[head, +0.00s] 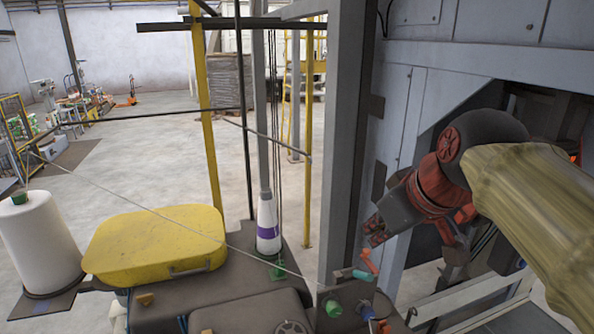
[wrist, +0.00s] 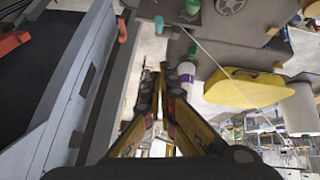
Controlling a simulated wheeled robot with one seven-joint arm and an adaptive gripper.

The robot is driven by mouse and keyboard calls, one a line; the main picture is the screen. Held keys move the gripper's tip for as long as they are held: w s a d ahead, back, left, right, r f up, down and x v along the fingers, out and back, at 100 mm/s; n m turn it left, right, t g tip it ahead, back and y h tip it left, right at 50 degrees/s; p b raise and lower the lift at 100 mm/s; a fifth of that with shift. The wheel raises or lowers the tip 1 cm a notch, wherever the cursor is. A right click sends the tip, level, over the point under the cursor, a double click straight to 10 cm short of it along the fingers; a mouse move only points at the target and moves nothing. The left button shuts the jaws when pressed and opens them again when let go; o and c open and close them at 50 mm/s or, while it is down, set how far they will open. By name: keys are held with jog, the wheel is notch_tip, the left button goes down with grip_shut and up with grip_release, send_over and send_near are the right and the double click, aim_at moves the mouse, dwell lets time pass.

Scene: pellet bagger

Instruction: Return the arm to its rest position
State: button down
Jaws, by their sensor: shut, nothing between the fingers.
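My arm comes in from the right of the head view in a beige sleeve and bends at a dark red-and-black wrist. My gripper (head: 374,238) points down and left, in front of the grey machine frame. In the wrist view, the two fingers of my gripper (wrist: 162,72) run together at their tips, with nothing between them. The gripper appears clear of the things around it, though the exact gap to the frame is hard to tell.
A grey post (head: 348,120) and machine cabinet (head: 450,95) stand close by my arm. Below are a yellow cover (head: 155,245), a white thread cone (head: 40,245), a purple-banded cone (head: 267,225) and a green knob (head: 333,308). Open floor lies beyond at left.

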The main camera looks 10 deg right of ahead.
jog(key=s+f+m+b, duration=0.1)
jog(key=s+f, duration=0.3)
jog(key=f, duration=0.4)
jog(key=s+a+f+m+g+b, duration=0.1)
jog(key=s+f+b, duration=0.2)
jog(key=f, duration=0.6)
jog(key=s+f+m+h+b, duration=0.1)
jog(key=s+f+m+b, duration=0.1)
jog(key=s+f, duration=0.5)
notch_tip(320, 180, down, 2)
jog(key=shift+s+a+f+g, duration=0.15)
jog(key=shift+a+g, duration=0.1)
jog(key=shift+g, duration=0.15)
